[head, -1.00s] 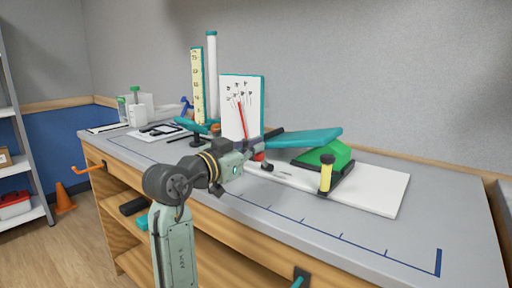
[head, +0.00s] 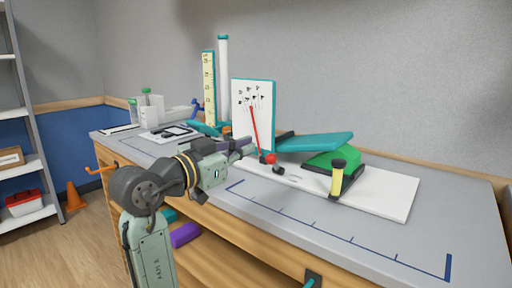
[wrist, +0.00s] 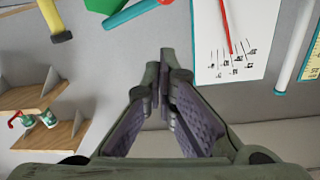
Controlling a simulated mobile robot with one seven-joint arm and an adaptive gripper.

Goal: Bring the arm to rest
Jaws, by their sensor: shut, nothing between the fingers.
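My gripper (head: 238,150) is shut and empty. In the head view it is held above the grey bench top (head: 330,235), left of the white base board (head: 385,195). My arm rises from the lower left and bends over the bench's front edge. In the wrist view the fingers of my gripper (wrist: 168,62) come together at the tips, with nothing between them. A white card (head: 250,92) with dark marks and a red pointer (head: 255,130) stands behind the gripper. The card also shows at the upper right of the wrist view (wrist: 210,65).
A green block (head: 330,158), a teal bar (head: 315,142) and a yellow post (head: 337,180) stand to the right. A yellow ruler (head: 208,85) and a white tube (head: 223,80) stand at the back. The bench's front right is clear. An orange cone (head: 74,196) stands on the floor.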

